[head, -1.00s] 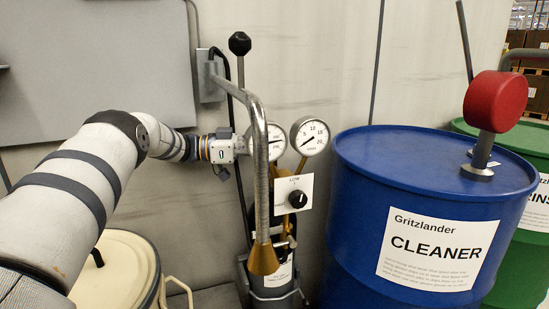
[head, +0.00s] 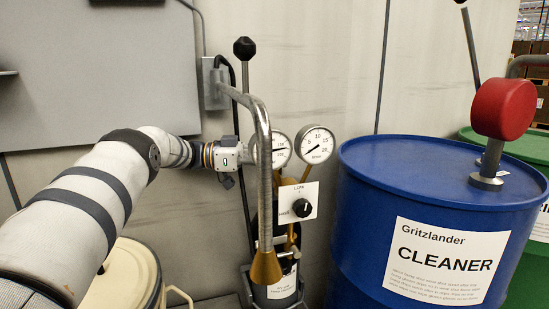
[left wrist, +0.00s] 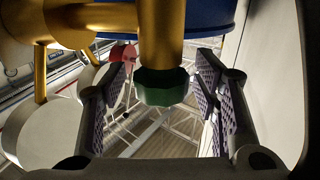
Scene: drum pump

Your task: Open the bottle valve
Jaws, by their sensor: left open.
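The green valve knob (left wrist: 163,87) sits on the end of a brass pipe (left wrist: 161,35) in the left wrist view. My left gripper (left wrist: 158,100) is open, with one dark ridged finger on each side of the knob. Gaps show between the knob and both fingers. In the head view my left wrist reaches in from the left to behind the grey pump pipe (head: 264,160), so the fingers and the knob are hidden there. The gas bottle (head: 276,291) stands low behind the pipe, partly covered. My right gripper is not in view.
Two round gauges, a rear one (head: 281,149) and a front one (head: 315,145), and a dial plate (head: 298,205) sit right of the pipe. A blue drum (head: 362,230) labelled CLEANER stands at the right. A cream drum (head: 125,280) is below my left arm.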

